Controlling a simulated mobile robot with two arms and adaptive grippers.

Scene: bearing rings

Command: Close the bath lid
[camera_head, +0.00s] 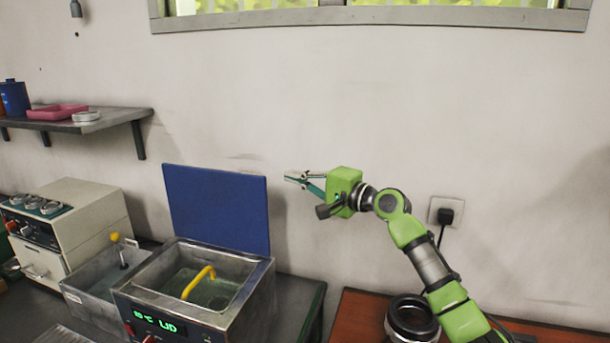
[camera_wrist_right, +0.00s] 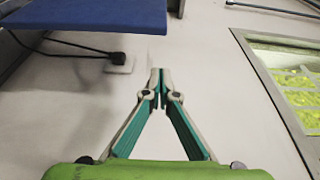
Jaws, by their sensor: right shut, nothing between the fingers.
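The bath (camera_head: 262,290) is a steel box on the dark bench, with liquid and a yellow handle (camera_head: 199,282) inside and a green lit display on its front. Its blue lid (camera_head: 218,208) stands upright, open, at the bath's back edge. My right gripper (camera_head: 290,179) is at the height of the lid's upper part, just to the right of it, pointing left, with its fingers shut and empty. In the right wrist view the shut fingertips (camera_wrist_right: 160,74) are in front of the wall, and the blue lid (camera_wrist_right: 95,20) is at the upper left. My left gripper is not in view.
A steel tank (camera_head: 88,292) with a yellow-topped lever and a beige device (camera_head: 70,215) stand left of the bath. A shelf (camera_head: 120,115) is on the wall at upper left. A dark ring-shaped part (camera_head: 411,318) sits on the reddish table. The wall above the bath is clear.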

